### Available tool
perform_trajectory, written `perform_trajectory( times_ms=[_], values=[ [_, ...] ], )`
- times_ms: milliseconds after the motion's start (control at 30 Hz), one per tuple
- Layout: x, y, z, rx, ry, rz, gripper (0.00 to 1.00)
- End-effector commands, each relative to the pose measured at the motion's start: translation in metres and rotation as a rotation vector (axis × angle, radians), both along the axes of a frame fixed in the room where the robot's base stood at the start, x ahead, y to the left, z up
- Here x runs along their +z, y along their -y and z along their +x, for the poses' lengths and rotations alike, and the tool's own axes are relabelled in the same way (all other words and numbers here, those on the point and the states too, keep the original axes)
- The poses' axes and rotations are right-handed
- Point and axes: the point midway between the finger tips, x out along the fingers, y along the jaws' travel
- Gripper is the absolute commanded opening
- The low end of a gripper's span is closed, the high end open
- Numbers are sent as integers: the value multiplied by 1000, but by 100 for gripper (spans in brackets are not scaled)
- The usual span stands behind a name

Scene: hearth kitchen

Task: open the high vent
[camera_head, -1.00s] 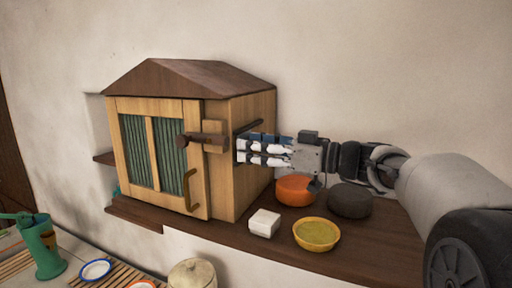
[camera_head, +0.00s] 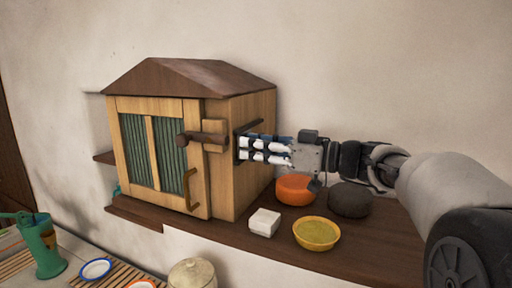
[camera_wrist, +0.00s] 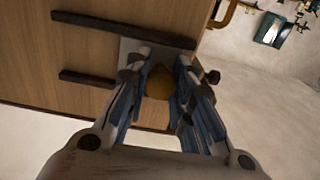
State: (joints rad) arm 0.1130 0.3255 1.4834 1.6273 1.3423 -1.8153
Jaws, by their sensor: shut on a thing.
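The vent is on the right side wall of a small house-shaped wooden cabinet (camera_head: 225,180). In the wrist view, a grey vent plate (camera_wrist: 130,50) lies by dark rails (camera_wrist: 120,27) on the wooden wall. A round brownish knob (camera_wrist: 160,84) stands out from the plate, between my fingers. My gripper (camera_head: 243,150) reaches in from the right and is shut on the knob, which my fingers hide in the head view. How far the opening behind the plate is uncovered cannot be seen.
The cabinet's front door has a brown latch (camera_head: 203,138) and a curved handle (camera_head: 189,190). On the shelf (camera_head: 375,245) below my arm are an orange round thing (camera_head: 295,188), a dark round thing (camera_head: 349,200), a white block (camera_head: 264,222) and a yellow bowl (camera_head: 316,233).

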Motion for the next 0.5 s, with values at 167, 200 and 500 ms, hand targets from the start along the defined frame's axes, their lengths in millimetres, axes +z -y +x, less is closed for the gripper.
perform_trajectory(
  times_ms=[167, 200, 500],
  values=[
    [-2, 5, 14, -1, 1, 1, 0],
    [-2, 8, 20, -2, 2, 0, 0],
    [0, 21, 57, 0, 0, 1, 0]
  ],
)
